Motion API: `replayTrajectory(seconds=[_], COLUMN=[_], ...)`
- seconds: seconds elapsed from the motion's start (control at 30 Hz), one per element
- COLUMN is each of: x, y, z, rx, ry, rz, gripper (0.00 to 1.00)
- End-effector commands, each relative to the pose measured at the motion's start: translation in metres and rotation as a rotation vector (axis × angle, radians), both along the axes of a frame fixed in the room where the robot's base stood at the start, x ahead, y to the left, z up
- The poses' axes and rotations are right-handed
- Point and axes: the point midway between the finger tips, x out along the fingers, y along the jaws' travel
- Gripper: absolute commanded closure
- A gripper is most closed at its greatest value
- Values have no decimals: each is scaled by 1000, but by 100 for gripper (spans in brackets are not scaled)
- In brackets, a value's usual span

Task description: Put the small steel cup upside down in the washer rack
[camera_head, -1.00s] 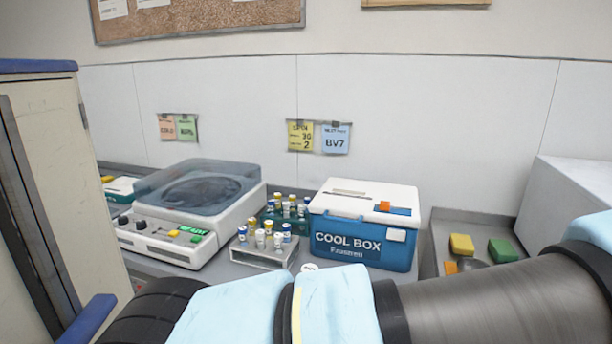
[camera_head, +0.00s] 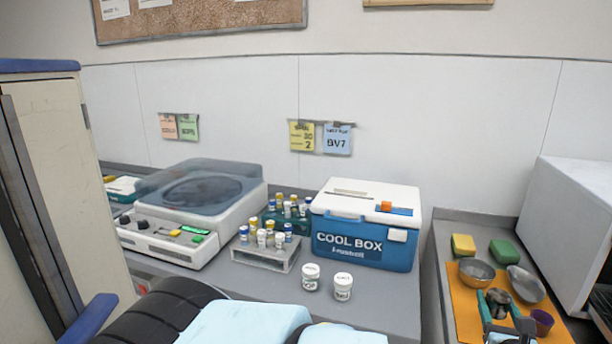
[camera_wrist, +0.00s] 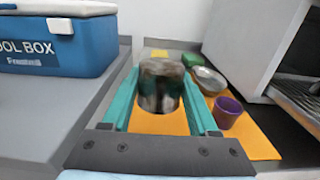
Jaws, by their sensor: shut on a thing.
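The small steel cup (camera_wrist: 160,88) is between the teal fingers of my gripper (camera_wrist: 160,76) in the wrist view, and the fingers are shut on it. In the head view the cup (camera_head: 499,297) and my gripper (camera_head: 503,308) are over the orange mat (camera_head: 464,318) at the lower right. I cannot tell for sure which way the cup's mouth faces or whether it touches the mat. A white machine (camera_head: 573,225), perhaps the washer, stands to the right.
A steel bowl (camera_head: 477,270), a steel dish (camera_head: 525,284) and a purple cup (camera_head: 542,322) are close around my gripper. Yellow (camera_head: 463,244) and green (camera_head: 502,250) blocks lie behind. A cool box (camera_head: 366,225) and two white-capped jars (camera_head: 342,286) are on the left counter.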

Motion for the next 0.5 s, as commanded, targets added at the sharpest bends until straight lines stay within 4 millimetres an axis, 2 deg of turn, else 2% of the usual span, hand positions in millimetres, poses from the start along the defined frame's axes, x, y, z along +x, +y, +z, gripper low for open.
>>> replayTrajectory(seconds=[0.5], x=[0], y=[0], z=[-8], rx=[-2], ry=[0], rz=[1], gripper=[77])
